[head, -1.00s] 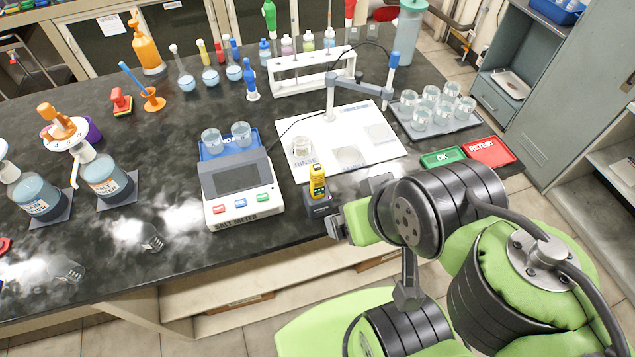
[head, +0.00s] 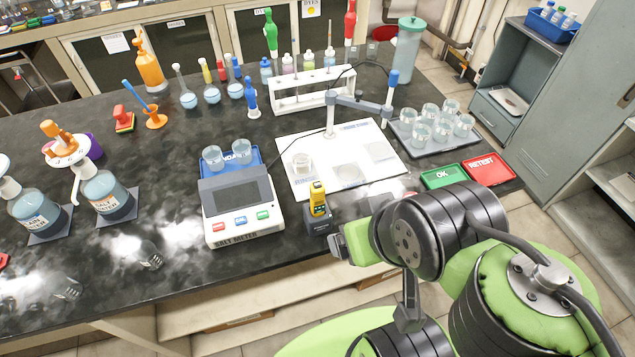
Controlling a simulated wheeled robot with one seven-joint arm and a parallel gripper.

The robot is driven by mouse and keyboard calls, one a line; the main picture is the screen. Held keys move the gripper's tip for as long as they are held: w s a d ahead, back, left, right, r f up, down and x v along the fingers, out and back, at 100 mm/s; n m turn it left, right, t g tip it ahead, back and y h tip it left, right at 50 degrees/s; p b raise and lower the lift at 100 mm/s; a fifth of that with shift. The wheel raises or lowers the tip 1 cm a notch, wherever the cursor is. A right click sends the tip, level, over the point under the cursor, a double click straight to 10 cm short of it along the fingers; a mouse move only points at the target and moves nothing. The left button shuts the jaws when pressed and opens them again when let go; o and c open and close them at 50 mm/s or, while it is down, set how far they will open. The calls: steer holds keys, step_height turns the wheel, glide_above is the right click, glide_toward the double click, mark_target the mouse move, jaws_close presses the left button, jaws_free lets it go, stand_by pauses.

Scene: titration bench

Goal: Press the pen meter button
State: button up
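The yellow pen meter (head: 318,198) stands upright in a small dark holder (head: 319,222) near the front edge of the bench, just right of the salt meter (head: 238,206). A small dark display shows on its upper part; I cannot make out its button clearly. My gripper (head: 338,245) is at the lower right of the holder, close to it, in front of the bench edge. Its fingers are small and mostly hidden by my own green and black wrist, so its opening does not show.
A white mat (head: 310,178) with a rinse beaker (head: 302,163) and a jointed probe stand (head: 331,125) lies behind the pen meter. Green OK (head: 443,177) and red RETEST (head: 489,169) pads lie to the right. Glass beakers crowd a tray (head: 430,139).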

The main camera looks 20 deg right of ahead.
jaws_close()
stand_by(1.4)
